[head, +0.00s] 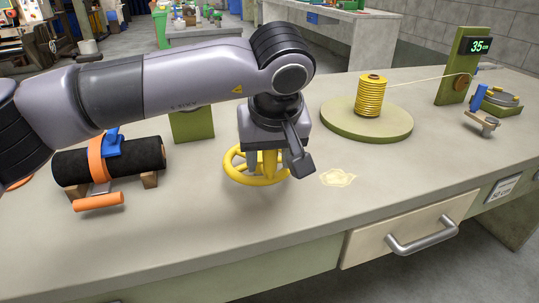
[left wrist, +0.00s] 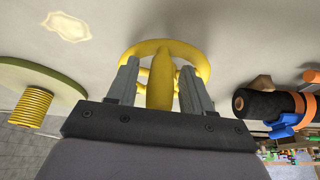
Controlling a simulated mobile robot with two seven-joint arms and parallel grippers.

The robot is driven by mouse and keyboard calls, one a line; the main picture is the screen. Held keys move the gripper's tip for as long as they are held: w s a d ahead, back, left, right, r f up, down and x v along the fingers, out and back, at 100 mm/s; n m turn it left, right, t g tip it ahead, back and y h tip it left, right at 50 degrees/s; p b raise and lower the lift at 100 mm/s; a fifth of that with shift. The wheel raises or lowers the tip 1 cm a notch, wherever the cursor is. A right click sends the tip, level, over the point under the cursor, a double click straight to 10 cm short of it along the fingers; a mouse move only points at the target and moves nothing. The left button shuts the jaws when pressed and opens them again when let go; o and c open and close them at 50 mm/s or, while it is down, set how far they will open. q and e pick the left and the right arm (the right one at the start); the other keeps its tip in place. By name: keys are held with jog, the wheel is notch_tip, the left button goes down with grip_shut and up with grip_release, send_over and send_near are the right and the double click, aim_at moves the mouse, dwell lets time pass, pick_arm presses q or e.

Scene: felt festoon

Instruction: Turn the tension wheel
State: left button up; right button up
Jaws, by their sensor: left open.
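The yellow tension wheel (head: 240,176) lies flat at the bench top, with a ring, spokes and an upright yellow post (left wrist: 160,88). My left gripper (head: 268,166) points down over the wheel, and its wrist hides part of it. In the left wrist view, the open left gripper (left wrist: 160,68) has one finger on each side of the post. A gap shows between the post and each finger. The wheel's ring (left wrist: 205,62) shows beyond the fingertips. My right gripper is not in view.
A green turntable (head: 350,128) bears a spool of yellow cord (head: 370,97); a thin line runs to a green post (head: 465,62) reading 35 cm. A black roll (head: 75,168) with an orange strap and blue clamp lies left. A pale patch (head: 338,179) marks clear bench right of the wheel.

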pick_arm(q)
grip_shut()
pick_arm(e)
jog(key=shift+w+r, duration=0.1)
